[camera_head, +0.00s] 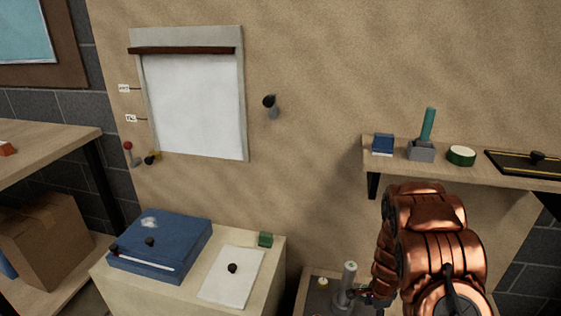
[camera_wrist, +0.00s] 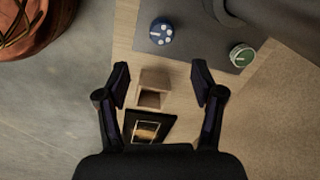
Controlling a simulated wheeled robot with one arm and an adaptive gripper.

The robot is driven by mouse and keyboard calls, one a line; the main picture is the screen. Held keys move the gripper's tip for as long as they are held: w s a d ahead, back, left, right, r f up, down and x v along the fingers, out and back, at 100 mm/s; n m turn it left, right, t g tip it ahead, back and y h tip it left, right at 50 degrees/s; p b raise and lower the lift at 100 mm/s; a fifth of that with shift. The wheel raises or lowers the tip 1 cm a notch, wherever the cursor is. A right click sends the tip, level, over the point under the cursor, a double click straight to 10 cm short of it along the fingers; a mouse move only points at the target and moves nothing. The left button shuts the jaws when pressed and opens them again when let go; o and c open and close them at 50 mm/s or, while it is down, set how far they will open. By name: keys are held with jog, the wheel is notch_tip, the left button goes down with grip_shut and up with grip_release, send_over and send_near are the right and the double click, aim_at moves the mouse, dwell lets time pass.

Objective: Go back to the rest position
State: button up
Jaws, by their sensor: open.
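My gripper (camera_wrist: 161,72) is open in the wrist view, its two dark fingers spread apart with nothing held between them. Below the gap is a small light wooden box-like block (camera_wrist: 153,88) on a wooden surface (camera_wrist: 188,105). A black tray-like piece with a gold-edged opening (camera_wrist: 148,128) lies next to the block, partly hidden by the gripper body. In the head view my copper arm reaches down at the lower right. The gripper there is mostly hidden, so its height above the surface is hard to tell.
A blue knob (camera_wrist: 161,31) and a green knob (camera_wrist: 242,55) sit on or near a grey plate. A wall shelf (camera_head: 460,173) stands close behind my arm. A grey cylinder (camera_head: 347,280) rises beside it. A cabinet (camera_head: 185,285) bears a blue box (camera_head: 165,240).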

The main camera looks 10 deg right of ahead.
jog(key=s+a+r+n+g+y, duration=0.1)
jog(key=s+a+r+n, duration=0.3)
jog(key=a+r, duration=0.45)
jog(key=s+a+r+n, duration=0.4)
jog(key=a+r+n, duration=0.1)
jog(key=r, duration=0.7)
jog(key=s+a+r+n+g, duration=0.1)
jog(key=s+a+r+n, duration=0.2)
jog(key=s, duration=0.4)
jog(key=s+a+r+n+g+h, duration=0.1)
jog(key=s+a+r+n, duration=0.1)
jog(key=s+r+n, duration=0.4)
jog(key=s+a+r+n, duration=0.15)
jog(key=s+r, duration=0.25)
jog(key=s, duration=0.5)
jog(key=s+p+v, duration=0.2)
jog(key=p+v, duration=0.7)
jog(key=s+p+v, duration=0.2)
jog(key=p+v, duration=0.7)
jog(key=v, duration=0.1)
jog(key=shift+a+r+t, duration=0.3)
jog(key=shift+r, duration=0.1)
jog(key=shift+w+d+m, duration=0.1)
jog(key=shift+m, duration=0.25)
